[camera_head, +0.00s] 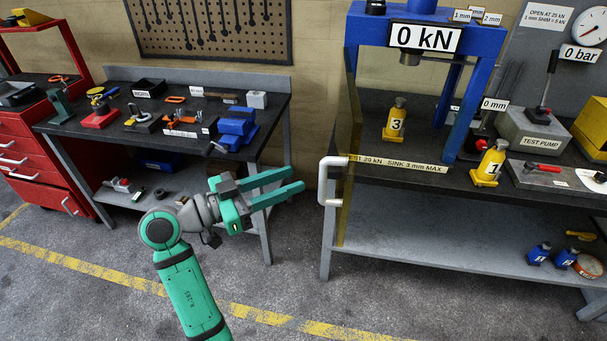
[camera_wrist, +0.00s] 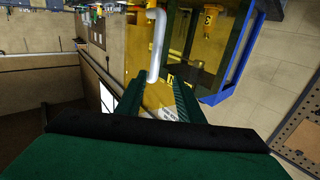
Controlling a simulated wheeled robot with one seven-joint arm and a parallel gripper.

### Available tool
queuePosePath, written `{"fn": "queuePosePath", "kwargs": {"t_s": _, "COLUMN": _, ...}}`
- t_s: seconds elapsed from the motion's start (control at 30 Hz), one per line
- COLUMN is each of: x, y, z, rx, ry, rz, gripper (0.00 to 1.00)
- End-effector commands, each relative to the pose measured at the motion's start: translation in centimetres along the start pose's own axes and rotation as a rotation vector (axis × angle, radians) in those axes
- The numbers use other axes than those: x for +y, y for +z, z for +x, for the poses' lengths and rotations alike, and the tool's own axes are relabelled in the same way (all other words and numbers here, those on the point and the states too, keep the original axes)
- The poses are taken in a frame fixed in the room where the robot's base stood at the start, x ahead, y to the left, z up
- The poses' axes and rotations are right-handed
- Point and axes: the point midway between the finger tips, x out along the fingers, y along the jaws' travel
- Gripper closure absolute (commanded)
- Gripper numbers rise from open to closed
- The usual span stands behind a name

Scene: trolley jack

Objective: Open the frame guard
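The frame guard (camera_head: 349,150) is a tall, see-through amber panel at the left side of the blue press frame (camera_head: 466,95). It shows nearly edge-on in the head view and broader in the wrist view (camera_wrist: 187,50). Its white bar handle (camera_head: 323,186) sticks out to the left, low on the panel. My gripper (camera_head: 297,180) is open and empty, a little left of the handle and pointing at it. In the wrist view the handle (camera_wrist: 157,45) lies beyond the fingertips (camera_wrist: 153,84), roughly in line with the gap; no contact shows.
The press bench (camera_head: 440,235) carries yellow jack 3 (camera_head: 395,120) inside the frame, yellow jack 1 (camera_head: 489,164) and a test pump (camera_head: 533,130). A tool-covered workbench (camera_head: 105,130) and a red cabinet (camera_head: 25,150) stand left. Floor between the benches is clear.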

Motion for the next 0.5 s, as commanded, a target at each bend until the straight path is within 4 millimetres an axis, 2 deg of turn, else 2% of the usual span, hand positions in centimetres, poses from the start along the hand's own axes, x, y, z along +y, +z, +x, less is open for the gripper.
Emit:
{"fn": "queuePosePath", "kwargs": {"t_s": 0.1, "x": 0.0, "y": 0.0, "z": -1.7, "rx": 0.0, "ry": -0.001, "rz": 0.0, "gripper": 0.66}}
{"fn": "queuePosePath", "kwargs": {"t_s": 0.2, "x": 0.0, "y": 0.0, "z": -2.5, "rx": 0.001, "ry": -0.001, "rz": 0.0, "gripper": 0.66}}
{"fn": "queuePosePath", "kwargs": {"t_s": 0.5, "x": 0.0, "y": 0.0, "z": -3.0, "rx": 0.0, "ry": 0.0, "rz": 0.0, "gripper": 0.66}}
